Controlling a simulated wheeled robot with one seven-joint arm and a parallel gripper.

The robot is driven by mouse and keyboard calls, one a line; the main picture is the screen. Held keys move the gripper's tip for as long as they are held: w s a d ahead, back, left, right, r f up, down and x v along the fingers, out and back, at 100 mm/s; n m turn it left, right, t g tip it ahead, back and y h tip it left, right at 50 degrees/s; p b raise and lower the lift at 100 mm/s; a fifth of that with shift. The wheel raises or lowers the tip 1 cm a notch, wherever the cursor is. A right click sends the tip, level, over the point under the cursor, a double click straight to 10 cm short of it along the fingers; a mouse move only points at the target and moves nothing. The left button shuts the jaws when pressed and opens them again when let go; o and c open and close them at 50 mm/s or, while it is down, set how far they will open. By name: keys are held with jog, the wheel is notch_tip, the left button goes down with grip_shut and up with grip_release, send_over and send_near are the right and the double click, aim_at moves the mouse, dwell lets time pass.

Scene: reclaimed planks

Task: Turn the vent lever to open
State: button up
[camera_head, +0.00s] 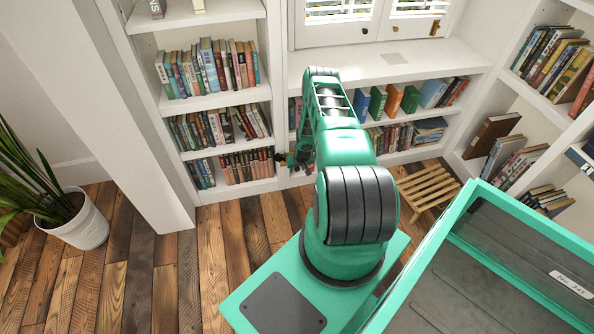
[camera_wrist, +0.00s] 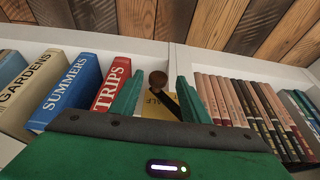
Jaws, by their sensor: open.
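The vent lever (camera_wrist: 158,79) shows in the wrist view as a round brown knob on a dark stem. A gold plate (camera_wrist: 152,107) with partly hidden lettering lies behind it. My gripper (camera_wrist: 160,83) is open, with one green finger to the left of the lever and the other to the right. The knob appears between the fingertips, with a gap on each side; I cannot tell the depth between them. In the head view my gripper (camera_head: 284,159) is low by the shelf fronts, and I cannot make out the lever clearly there.
Books (camera_wrist: 73,88) stand left of the fingers, and more books (camera_wrist: 235,100) stand to the right. White bookshelves (camera_head: 220,97) line the back. A slatted wooden stool (camera_head: 428,188) stands at right, and a potted plant (camera_head: 80,222) at left. The plank floor (camera_head: 190,275) between is clear.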

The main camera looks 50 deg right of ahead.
jog(key=shift+w+d+f, duration=0.15)
jog(key=shift+w+f, duration=0.05)
jog(key=shift+f, duration=0.4)
jog(key=shift+c, duration=0.3)
grip_shut()
